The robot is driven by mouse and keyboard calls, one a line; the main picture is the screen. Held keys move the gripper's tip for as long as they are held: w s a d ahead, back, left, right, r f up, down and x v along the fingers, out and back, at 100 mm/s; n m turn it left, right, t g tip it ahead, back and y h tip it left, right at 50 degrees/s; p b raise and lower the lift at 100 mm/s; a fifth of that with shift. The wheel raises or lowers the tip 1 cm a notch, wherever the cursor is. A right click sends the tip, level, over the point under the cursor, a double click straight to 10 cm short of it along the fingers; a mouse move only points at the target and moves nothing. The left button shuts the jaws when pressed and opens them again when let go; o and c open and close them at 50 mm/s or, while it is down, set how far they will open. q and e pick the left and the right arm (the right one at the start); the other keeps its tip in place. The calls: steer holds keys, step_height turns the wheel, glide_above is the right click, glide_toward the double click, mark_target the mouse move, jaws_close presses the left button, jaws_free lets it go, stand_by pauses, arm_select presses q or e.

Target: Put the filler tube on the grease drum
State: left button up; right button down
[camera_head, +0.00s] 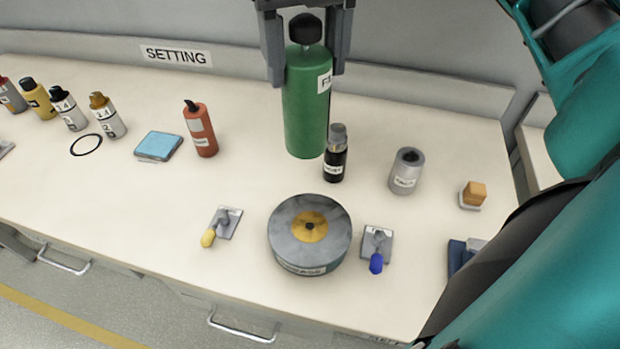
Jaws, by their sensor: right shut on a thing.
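The green filler tube (306,118), with a black knob on top and a partly hidden white label starting with "F", hangs upright in my right gripper (308,74). The gripper is shut on its upper part, one finger on each side. The grease drum (285,237) is a low, wide grey-topped cylinder near the front of the bench. It has a yellow disc with a dark centre on top. The tube is above and behind the drum in the picture, apart from it. My left gripper is not in view.
Beside the drum stand a yellow-handled fitting (222,224) and a blue-handled one (377,247). Behind are a black bottle (335,165), a grey cylinder (406,171) and a red bottle (201,131). A blue pad (158,146) and several bottles are at left.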

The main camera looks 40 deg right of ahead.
steer(key=shift+s+r+m, duration=0.2)
steer(key=shift+s+m, duration=0.05)
steer(key=shift+m, duration=0.45)
steer(key=shift+f, duration=0.4)
step_height(320, 180, down, 19)
steer(key=b, duration=0.4)
steer(key=shift+b, duration=0.3)
steer(key=shift+f, duration=0.25)
steer(key=shift+c, duration=1.7)
jaws_free()
steer(key=shift+r, duration=0.1)
